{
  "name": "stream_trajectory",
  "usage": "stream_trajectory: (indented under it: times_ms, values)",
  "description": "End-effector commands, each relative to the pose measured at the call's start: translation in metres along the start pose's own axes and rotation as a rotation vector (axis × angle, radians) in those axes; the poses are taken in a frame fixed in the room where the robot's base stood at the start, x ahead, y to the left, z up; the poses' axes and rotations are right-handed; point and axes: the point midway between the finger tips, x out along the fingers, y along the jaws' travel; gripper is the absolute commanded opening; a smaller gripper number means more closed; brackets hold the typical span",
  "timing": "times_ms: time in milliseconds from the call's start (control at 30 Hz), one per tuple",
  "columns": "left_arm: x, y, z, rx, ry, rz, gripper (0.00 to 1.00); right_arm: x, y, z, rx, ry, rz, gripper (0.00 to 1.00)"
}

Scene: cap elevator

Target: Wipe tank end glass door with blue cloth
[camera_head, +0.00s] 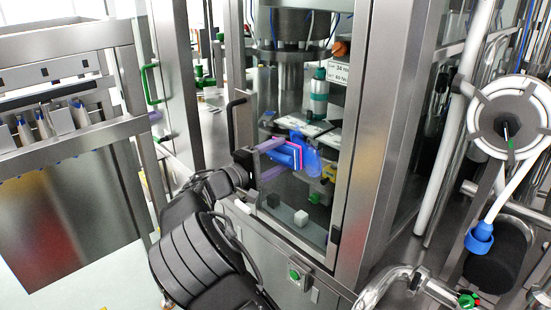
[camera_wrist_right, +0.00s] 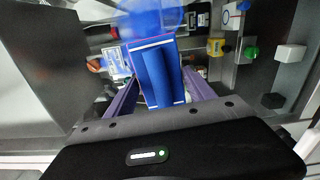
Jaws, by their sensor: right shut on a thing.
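The blue cloth (camera_head: 284,157) is a folded pad with pale edge stripes, in front of the glass door (camera_head: 285,232) of the steel cabinet. My right gripper (camera_head: 274,158) is shut on the cloth, its purple fingers on either side. In the right wrist view the cloth (camera_wrist_right: 158,78) sits between the fingers of the gripper (camera_wrist_right: 162,92), with a blurred blue shape beyond it on the glass. The cloth is close to the glass; I cannot tell whether it touches. My left gripper is not in view.
A black door handle (camera_head: 236,122) stands left of the cloth. A steel post (camera_head: 372,140) borders the door on the right. A rack (camera_head: 70,100) stands left.

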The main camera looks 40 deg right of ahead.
Motion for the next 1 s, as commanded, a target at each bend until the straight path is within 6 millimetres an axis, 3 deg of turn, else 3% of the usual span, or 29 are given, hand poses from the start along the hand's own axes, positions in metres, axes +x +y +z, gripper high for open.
stream_trajectory:
  times_ms: [267,633,1000]
  values:
    - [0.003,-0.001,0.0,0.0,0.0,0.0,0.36,0.001,-0.001,0.005,0.0,0.0,0.0,0.3]
    - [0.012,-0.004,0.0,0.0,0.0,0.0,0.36,-0.001,-0.004,0.037,0.0,0.0,0.0,0.3]
    - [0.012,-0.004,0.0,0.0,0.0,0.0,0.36,0.0,-0.004,0.04,0.0,0.0,0.001,0.3]
